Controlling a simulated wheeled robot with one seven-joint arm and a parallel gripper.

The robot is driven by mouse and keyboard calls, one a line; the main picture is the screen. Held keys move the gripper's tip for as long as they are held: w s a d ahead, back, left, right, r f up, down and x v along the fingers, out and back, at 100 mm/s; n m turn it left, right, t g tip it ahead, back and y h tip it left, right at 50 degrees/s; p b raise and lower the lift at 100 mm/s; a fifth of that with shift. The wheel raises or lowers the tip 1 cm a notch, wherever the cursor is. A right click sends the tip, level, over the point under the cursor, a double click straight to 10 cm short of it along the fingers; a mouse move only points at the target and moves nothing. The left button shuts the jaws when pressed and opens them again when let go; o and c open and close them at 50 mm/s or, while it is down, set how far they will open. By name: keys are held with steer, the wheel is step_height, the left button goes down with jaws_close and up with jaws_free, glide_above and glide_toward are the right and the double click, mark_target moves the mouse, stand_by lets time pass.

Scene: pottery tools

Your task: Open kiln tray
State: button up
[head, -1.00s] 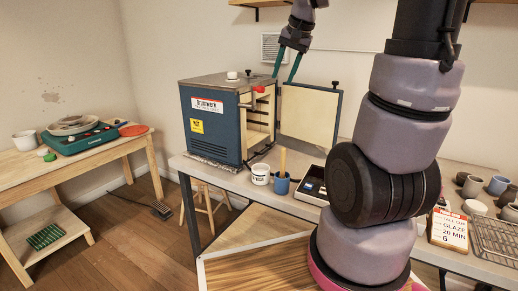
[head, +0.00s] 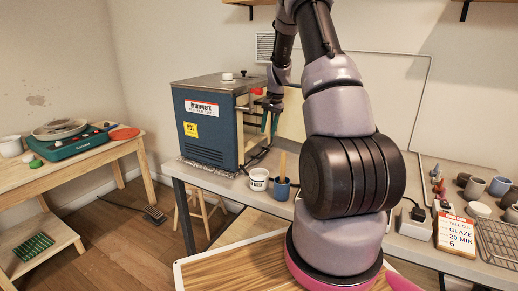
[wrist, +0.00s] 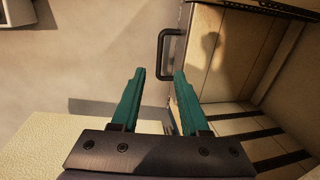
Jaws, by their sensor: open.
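The kiln (head: 212,130) is a blue box with a grey top on the bench. Its cream-lined door (head: 292,122) stands open, partly hidden behind my arm. My gripper (head: 270,130) is at the kiln's open front, its teal fingers open and pointing down. In the wrist view, my gripper (wrist: 160,74) is empty. The fingers appear apart from the handle. My arm hides much of the opening in the head view.
Dark slats (wrist: 245,135) and the kiln's cream wall (wrist: 290,60) lie right of my fingers. The open door's edge (wrist: 60,140) is close at lower left.

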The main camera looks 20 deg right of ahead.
steer(key=f, duration=0.3)
steer(key=w+f, duration=0.1)
steer(key=f, duration=0.3)
steer(key=a+f, duration=0.1)
steer(key=f, duration=0.2)
steer(key=shift+w+a+f, duration=0.1)
steer(key=shift+w+f, duration=0.1)
steer(key=shift+w, duration=0.05)
jaws_close()
stand_by(1.0)
